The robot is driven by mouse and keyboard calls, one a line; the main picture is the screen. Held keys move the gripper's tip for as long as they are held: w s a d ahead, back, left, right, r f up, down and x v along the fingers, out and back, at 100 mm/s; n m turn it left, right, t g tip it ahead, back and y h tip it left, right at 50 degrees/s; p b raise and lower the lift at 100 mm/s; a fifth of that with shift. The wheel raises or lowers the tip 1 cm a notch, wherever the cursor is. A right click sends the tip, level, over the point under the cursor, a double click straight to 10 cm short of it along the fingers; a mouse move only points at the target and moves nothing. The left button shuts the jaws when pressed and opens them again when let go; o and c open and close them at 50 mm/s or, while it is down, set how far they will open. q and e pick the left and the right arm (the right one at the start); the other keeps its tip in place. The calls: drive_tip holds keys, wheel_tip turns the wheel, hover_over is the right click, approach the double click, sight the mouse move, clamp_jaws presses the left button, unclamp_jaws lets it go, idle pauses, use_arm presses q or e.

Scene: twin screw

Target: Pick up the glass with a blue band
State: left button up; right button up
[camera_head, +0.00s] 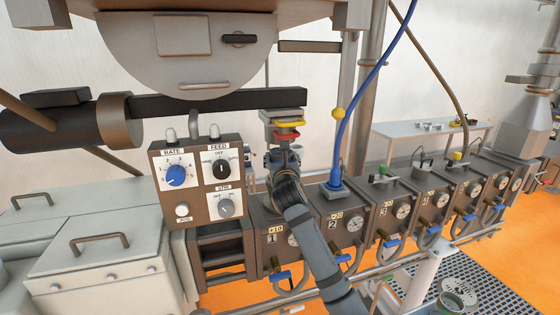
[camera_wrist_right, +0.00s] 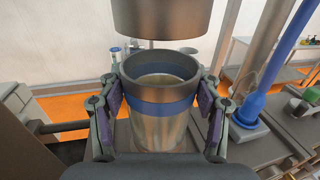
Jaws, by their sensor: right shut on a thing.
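A glass with a blue band (camera_wrist_right: 160,108) stands upright in the right wrist view, clear-walled with a dark rim. My right gripper (camera_wrist_right: 165,95) is shut on it, with one finger pad against each side. In the head view my right arm reaches up from the bottom, and my right gripper (camera_head: 281,157) is below a yellow and red outlet. The glass cannot be made out clearly there, mostly hidden by the gripper. My left gripper is not in view.
A wide round metal spout (camera_wrist_right: 160,18) hangs close above the glass. A control box with dials (camera_head: 198,180) stands left of the arm. A row of numbered barrel blocks (camera_head: 345,212) runs right, with a blue hose (camera_head: 350,85) rising from it. A white table (camera_head: 440,133) stands behind.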

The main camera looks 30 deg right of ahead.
drive_tip(key=b+v, duration=0.3)
drive_tip(key=v, duration=1)
